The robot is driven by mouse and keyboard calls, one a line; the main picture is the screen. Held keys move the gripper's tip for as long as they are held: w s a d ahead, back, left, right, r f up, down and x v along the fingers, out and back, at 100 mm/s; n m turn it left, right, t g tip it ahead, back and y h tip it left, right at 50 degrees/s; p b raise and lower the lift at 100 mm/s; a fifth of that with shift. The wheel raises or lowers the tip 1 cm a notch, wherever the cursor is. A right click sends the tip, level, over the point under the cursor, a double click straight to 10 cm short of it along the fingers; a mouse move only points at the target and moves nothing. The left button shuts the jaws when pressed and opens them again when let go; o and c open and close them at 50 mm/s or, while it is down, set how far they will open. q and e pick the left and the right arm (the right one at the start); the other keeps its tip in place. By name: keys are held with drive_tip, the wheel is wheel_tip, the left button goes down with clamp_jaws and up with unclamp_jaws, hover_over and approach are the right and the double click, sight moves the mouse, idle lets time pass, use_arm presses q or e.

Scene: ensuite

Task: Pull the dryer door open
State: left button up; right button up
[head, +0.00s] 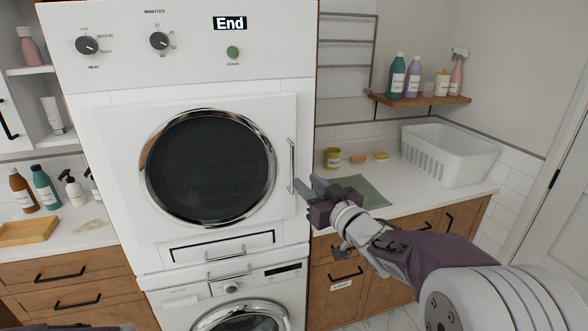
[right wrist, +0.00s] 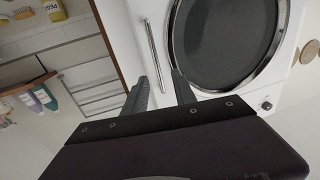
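The dryer (head: 187,70) is the upper white machine in the head view. Its door (head: 120,180) has a round dark window with a chrome ring and looks closed. The upright chrome door handle (head: 291,165) is at the door's right edge; it also shows in the right wrist view (right wrist: 154,50). My right gripper (head: 305,186) is open beside the handle's lower end. In the right wrist view my right gripper's fingers (right wrist: 162,82) point toward the handle, whose lower end shows between them. I cannot tell whether they touch. My left gripper is not in view.
A washer (head: 240,318) stands below the dryer. A shelf (head: 420,99) with bottles is above. The left counter holds bottles and a wooden tray (head: 28,231).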

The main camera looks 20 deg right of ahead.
sight(293, 170)
drive_tip(key=x, duration=0.4)
drive_tip(key=p+x, duration=0.1)
drive_tip(key=x, duration=0.4)
drive_tip(key=shift+w+d+f, duration=0.15)
drive_tip(key=shift+w+f, duration=0.05)
drive_tip(key=shift+f, duration=0.05)
drive_tip(key=shift+w+d+f, duration=0.1)
clamp_jaws()
idle(0.8)
